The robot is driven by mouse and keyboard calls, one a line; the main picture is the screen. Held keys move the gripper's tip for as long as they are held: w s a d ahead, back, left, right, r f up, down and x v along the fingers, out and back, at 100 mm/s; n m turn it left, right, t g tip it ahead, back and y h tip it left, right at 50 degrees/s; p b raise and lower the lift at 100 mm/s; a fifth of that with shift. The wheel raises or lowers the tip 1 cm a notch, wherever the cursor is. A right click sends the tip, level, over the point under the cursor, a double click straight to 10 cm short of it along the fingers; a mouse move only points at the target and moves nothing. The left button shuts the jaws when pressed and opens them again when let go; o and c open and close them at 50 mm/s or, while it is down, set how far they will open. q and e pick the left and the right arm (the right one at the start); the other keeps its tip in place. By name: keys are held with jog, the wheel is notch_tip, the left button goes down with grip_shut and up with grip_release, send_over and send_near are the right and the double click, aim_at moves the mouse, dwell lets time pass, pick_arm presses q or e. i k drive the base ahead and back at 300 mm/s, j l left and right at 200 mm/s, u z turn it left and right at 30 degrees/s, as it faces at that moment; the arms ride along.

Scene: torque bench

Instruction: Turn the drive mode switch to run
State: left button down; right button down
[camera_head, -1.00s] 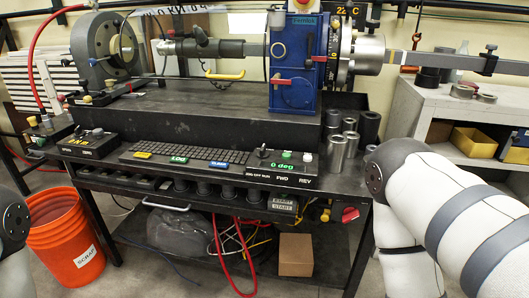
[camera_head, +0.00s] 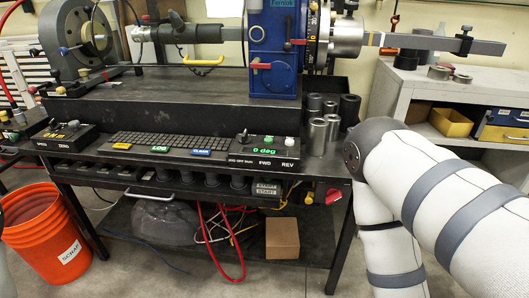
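The drive mode switch (camera_head: 242,136) is a small dark knob at the left of the control box (camera_head: 270,150) at the bench's right front. A small label below it appears to read JOG OFF RUN. Its pointing direction is too small to tell. Right of it are a green display reading 0 deg (camera_head: 270,152) and controls labelled FWD and REV. Neither gripper is in view. My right arm's white links fill the lower right, right of the control box. Only a sliver of my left arm shows at the left edge.
A keyboard (camera_head: 165,144) lies left of the control box, and a speed/zero box (camera_head: 67,134) farther left. Metal sockets (camera_head: 318,135) stand close right of it. The blue torque head (camera_head: 273,50) rises behind. An orange scrap bucket (camera_head: 35,230) stands at lower left.

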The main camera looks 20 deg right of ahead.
aim_at(246, 140)
jog(key=i+j+z, duration=0.25)
jog(key=i+z, duration=0.15)
jog(key=i+j+z, duration=0.4)
jog(key=k+l, duration=0.05)
